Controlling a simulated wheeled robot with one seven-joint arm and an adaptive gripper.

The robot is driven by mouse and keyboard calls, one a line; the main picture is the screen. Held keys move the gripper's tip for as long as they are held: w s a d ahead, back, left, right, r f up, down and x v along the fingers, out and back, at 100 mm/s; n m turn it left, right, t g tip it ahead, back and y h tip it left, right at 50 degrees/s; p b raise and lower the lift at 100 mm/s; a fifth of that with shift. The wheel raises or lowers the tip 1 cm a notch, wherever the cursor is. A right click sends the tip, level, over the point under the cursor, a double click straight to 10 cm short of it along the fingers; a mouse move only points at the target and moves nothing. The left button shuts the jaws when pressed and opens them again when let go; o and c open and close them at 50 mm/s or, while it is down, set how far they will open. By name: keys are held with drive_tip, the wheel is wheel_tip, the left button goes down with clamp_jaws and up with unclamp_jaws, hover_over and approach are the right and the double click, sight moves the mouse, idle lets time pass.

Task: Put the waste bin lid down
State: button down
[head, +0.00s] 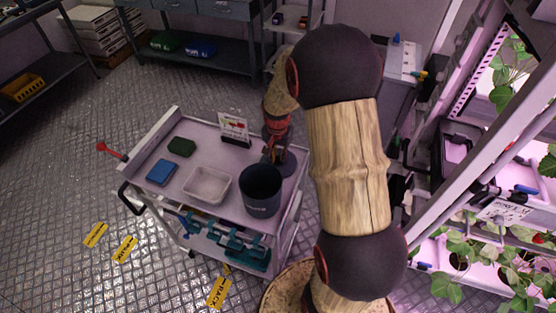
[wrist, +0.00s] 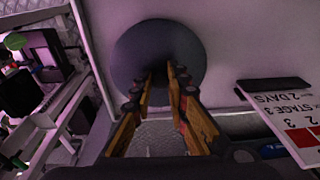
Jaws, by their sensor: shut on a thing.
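The waste bin lid is a dark grey round disc (wrist: 135,45) with a central knob. My gripper (wrist: 160,76) is shut on that knob, with one finger on each side. In the head view the lid (head: 289,164) shows partly under my gripper (head: 277,152), at the back right of the white cart's top (head: 222,162). It lies flat, on or just above the surface; I cannot tell if it touches. The open dark waste bin (head: 262,187) stands upright on the cart, just in front of the lid.
A sign on a stand (head: 234,127) is close to the left of the lid. A white tray (head: 207,185), a blue pad (head: 162,172) and a dark green pad (head: 181,146) lie on the cart. A plant rack (head: 495,212) stands at the right.

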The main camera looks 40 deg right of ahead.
sight(277, 166)
drive_tip(key=shift+f, duration=0.5)
drive_tip(key=shift+f, duration=0.15)
drive_tip(key=c, duration=1.7)
unclamp_jaws()
drive_tip(key=shift+c, duration=0.2)
drive_tip(key=s+a+r+n+t+p, duration=0.15)
drive_tip(key=a+r, duration=0.25)
drive_tip(key=r, duration=0.6)
drive_tip(key=s+a+r+n+g+p, duration=0.1)
drive_tip(key=a+r+p, duration=0.15)
drive_tip(key=r, duration=0.65)
drive_tip(key=s+a+r+n+t, duration=0.2)
drive_tip(key=s+a+r+n, duration=0.2)
drive_tip(key=s+a, duration=0.4)
drive_tip(key=s+a+r+n+t+y, duration=0.1)
drive_tip(key=s+a+r+n+t, duration=0.1)
drive_tip(key=s+a+r+n, duration=0.3)
drive_tip(key=s+a+r+b, duration=0.1)
drive_tip(key=s+a+r, duration=0.1)
drive_tip(key=s+a, duration=0.2)
drive_tip(key=shift+r, duration=0.3)
drive_tip(key=shift+s+n, duration=0.1)
drive_tip(key=shift+n, duration=0.15)
